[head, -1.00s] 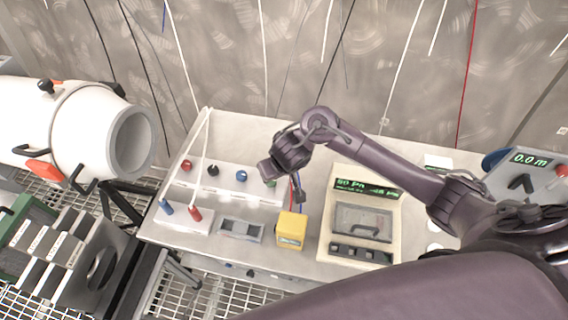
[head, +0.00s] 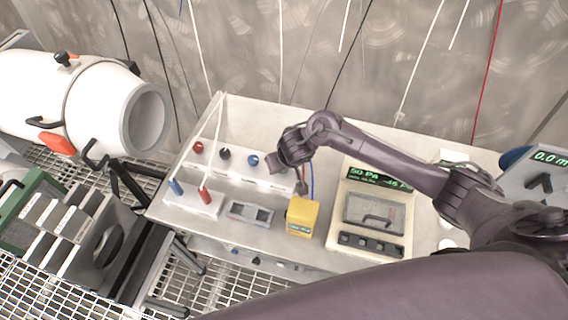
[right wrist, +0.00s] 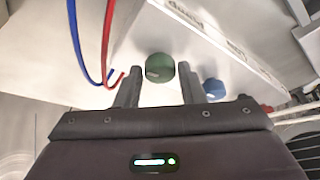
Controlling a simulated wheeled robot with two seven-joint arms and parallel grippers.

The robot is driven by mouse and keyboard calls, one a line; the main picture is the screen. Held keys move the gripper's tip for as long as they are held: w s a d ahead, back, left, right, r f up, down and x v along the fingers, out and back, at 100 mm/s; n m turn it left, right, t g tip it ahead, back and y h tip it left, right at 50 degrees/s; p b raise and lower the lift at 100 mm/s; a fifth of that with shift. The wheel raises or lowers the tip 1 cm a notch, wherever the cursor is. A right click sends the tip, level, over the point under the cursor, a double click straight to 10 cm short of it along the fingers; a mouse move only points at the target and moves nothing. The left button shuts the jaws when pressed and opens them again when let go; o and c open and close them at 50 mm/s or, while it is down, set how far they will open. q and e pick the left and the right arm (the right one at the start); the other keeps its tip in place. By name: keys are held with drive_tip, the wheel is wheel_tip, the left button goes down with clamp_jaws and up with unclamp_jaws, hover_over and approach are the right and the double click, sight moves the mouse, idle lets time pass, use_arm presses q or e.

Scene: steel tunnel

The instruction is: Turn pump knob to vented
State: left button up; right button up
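A white panel box (head: 215,167) on the bench carries a red knob (head: 197,147), a black knob (head: 224,153) and a blue knob (head: 252,160) in a row. A green knob (right wrist: 159,66) shows in the right wrist view, with the blue knob (right wrist: 213,89) to its right; my gripper hides the green one in the head view. My right gripper (right wrist: 160,72) is open, its two fingers on either side of the green knob with gaps visible. I cannot tell how deep the fingers reach. My left gripper is not in view.
A yellow box (head: 302,216) and a cream gauge unit (head: 374,215) with a green display stand close to my right gripper. Red and blue wires (right wrist: 106,45) loop beside the fingers. A white cylinder (head: 95,105) lies at the left. The bench front is partly clear.

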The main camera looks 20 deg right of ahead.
drive_tip(key=c, duration=0.5)
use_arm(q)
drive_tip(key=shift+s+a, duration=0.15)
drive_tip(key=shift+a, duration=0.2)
use_arm(e)
drive_tip(key=shift+c, duration=0.2)
